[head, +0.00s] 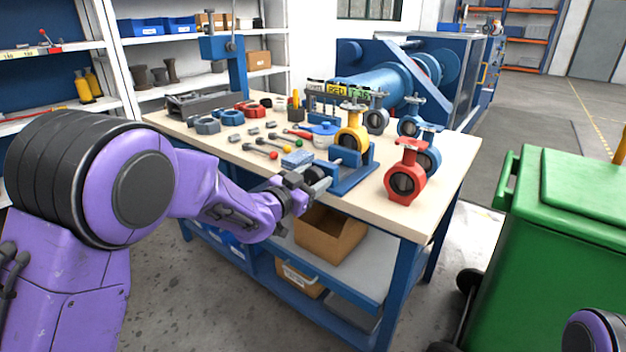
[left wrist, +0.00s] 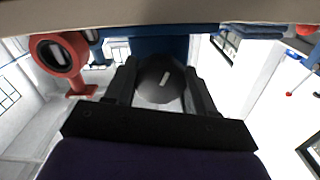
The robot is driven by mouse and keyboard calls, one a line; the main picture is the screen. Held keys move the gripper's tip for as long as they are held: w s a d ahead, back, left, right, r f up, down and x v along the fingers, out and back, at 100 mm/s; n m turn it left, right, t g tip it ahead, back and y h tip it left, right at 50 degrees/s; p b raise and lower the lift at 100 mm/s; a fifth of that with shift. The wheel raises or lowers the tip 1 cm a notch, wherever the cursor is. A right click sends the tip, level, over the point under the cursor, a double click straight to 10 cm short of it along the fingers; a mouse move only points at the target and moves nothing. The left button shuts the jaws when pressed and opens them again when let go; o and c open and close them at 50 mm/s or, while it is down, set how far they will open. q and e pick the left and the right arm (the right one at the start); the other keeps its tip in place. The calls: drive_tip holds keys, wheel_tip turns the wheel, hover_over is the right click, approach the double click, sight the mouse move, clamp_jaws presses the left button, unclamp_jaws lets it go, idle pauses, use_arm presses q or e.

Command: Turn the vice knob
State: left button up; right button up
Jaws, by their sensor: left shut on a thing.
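The blue vice (head: 352,178) stands at the front edge of the workbench, with a yellow butterfly valve (head: 352,135) upright in it. My left gripper (head: 316,184) is at the vice's near left side, just over the bench's front edge. My right gripper is out of view; only a part of my right arm shows at the lower right.
A red valve (head: 405,175) stands right of the vice, with blue valves (head: 428,152) behind it. Several ball-ended levers (head: 262,150) and a light blue block (head: 297,159) lie left. A green bin (head: 560,230) stands right of the workbench (head: 440,195). A cardboard box (head: 328,235) sits below.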

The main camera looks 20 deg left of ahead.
use_arm(q)
drive_tip(key=o, duration=1)
drive_tip(key=shift+o, duration=0.2)
drive_tip(key=v, duration=1)
drive_tip(key=shift+s, duration=0.25)
drive_tip(key=shift+a, duration=0.1)
